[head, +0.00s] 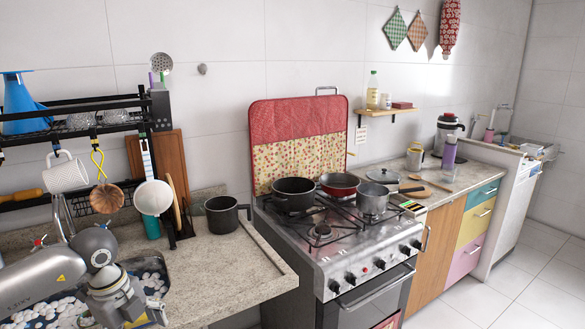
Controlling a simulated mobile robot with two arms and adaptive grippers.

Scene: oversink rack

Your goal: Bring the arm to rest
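My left arm comes in at the lower left of the head view, in front of the sink. Its wrist end and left gripper (125,303) hang low over the sink's right part, close to the bottom edge of the picture. The fingers are small and partly hidden, so I cannot tell whether they are open or shut. I see nothing clearly held in them. My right gripper is not in view.
The black oversink rack (75,135) stands close above my arm, with a hanging mug (66,173) and a white strainer (153,197). The sink (150,270) holds white pieces. A dark pot (224,214) stands on the counter (225,262), beside the stove (330,240).

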